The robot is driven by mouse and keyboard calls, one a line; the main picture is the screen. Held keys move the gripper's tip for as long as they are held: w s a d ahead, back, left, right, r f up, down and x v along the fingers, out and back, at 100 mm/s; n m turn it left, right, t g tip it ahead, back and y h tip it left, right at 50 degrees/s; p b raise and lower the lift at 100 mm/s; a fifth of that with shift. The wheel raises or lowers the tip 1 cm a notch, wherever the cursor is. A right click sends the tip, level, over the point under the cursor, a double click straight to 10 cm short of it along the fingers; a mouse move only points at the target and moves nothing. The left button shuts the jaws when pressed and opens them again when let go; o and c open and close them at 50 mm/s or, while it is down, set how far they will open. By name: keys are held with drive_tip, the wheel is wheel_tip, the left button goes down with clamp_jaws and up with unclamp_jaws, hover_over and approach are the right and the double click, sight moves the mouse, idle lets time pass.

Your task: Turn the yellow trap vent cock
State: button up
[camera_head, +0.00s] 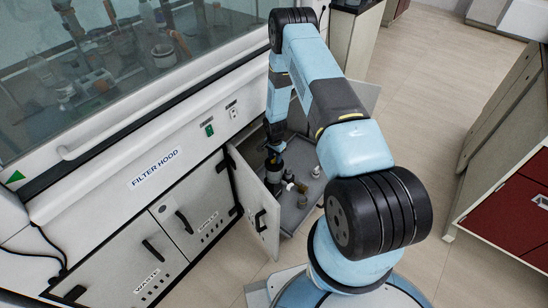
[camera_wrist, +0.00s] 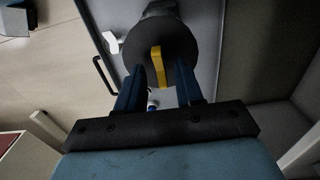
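In the wrist view the yellow vent cock (camera_wrist: 157,65) is a narrow bar lying across the top of a dark round trap (camera_wrist: 180,45). My gripper (camera_wrist: 158,88) points at it with its two blue fingers apart, one to each side of the bar's near end. I see gaps between the bar and the fingers; whether the tips are level with it I cannot tell. In the head view my gripper (camera_head: 274,148) points down over the dark trap (camera_head: 273,178) in the open cabinet. The yellow cock is not clear there.
An open cabinet door (camera_head: 254,205) stands left of the grey pull-out tray (camera_head: 296,217). Small fittings (camera_head: 301,187) stand on the tray right of the trap; a white piece (camera_wrist: 111,42) shows beside the trap. The filter hood (camera_head: 155,168) is at left. Open floor (camera_head: 425,75) lies right.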

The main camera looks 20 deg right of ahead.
drive_tip(key=shift+c, duration=0.5)
clamp_jaws()
drive_tip(key=shift+a, duration=0.2)
drive_tip(key=shift+d, duration=0.15)
